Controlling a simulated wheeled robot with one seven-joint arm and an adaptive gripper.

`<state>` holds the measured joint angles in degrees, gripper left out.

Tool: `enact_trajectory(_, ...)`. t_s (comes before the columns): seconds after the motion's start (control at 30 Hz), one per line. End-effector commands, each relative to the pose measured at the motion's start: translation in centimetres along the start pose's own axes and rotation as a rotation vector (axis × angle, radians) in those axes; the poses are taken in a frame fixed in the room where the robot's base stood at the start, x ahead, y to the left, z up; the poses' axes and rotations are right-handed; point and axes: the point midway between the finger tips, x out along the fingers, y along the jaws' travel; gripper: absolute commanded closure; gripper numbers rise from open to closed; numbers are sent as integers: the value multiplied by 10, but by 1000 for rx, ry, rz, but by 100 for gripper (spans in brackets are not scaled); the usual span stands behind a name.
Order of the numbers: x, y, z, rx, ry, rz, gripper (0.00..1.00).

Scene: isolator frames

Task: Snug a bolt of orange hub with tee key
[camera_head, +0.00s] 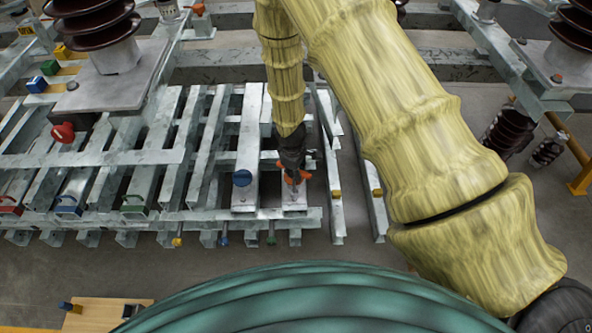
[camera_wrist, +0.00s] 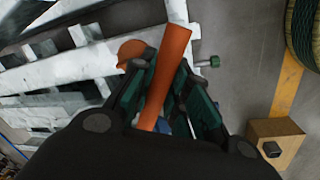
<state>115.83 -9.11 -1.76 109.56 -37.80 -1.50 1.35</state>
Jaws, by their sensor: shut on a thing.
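My gripper (camera_head: 291,158) is low over the right end of the steel frame, pointing down. In the wrist view its dark fingers (camera_wrist: 165,95) are shut on an orange bar (camera_wrist: 172,60), which looks like the handle of the tee key. The orange bar also shows at the fingertips in the head view (camera_head: 297,179). A rounded orange piece, apparently the orange hub (camera_wrist: 130,53), shows beside the fingers in the wrist view, partly covered. The bolt and the key's lower end are hidden, so I cannot tell whether they touch.
A blue hub (camera_head: 242,178) stands on the beam just left of my gripper. Yellow (camera_head: 178,241), blue (camera_head: 224,239) and green (camera_head: 271,237) tipped pieces hang at the frame's front edge. A wooden block (camera_head: 110,314) lies at the lower left.

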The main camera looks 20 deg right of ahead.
Motion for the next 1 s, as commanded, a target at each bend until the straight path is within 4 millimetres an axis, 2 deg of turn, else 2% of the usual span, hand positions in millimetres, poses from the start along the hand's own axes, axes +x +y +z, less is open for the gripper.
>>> enact_trajectory(1.0, 13, -2, 0, 1, 0, 0, 100)
